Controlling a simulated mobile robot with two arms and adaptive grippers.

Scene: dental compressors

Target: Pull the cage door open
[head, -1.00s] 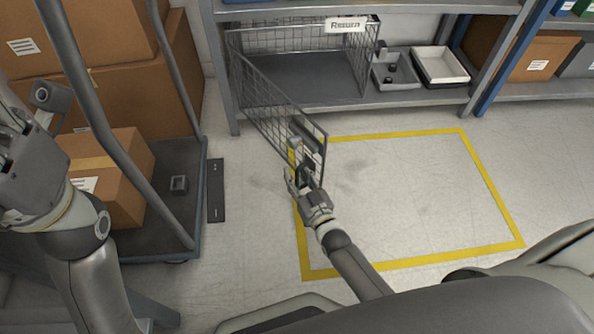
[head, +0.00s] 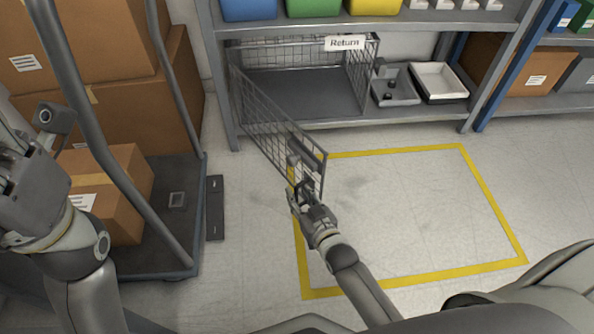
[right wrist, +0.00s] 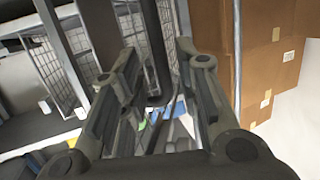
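The wire-mesh cage (head: 300,85) sits on the lower shelf under a "Return" sign. Its mesh door (head: 265,125) stands swung out from the shelf toward me, angled over the floor. A grey handle block (head: 303,152) is near the door's free edge. My right gripper (head: 298,192) is just below the handle, by the free edge. In the right wrist view its two fingers (right wrist: 160,65) are spread, with a dark bar (right wrist: 153,85) seen between them; contact is unclear. My left gripper (head: 12,165) is at the left edge, away from the door, its fingertips partly cut off.
Yellow tape (head: 400,150) marks a clear floor area right of the door. A cart (head: 180,240) with cardboard boxes (head: 110,190) stands left. Two trays, grey (head: 397,100) and white (head: 438,82), sit beside the cage. Coloured bins (head: 313,8) are on the shelf above.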

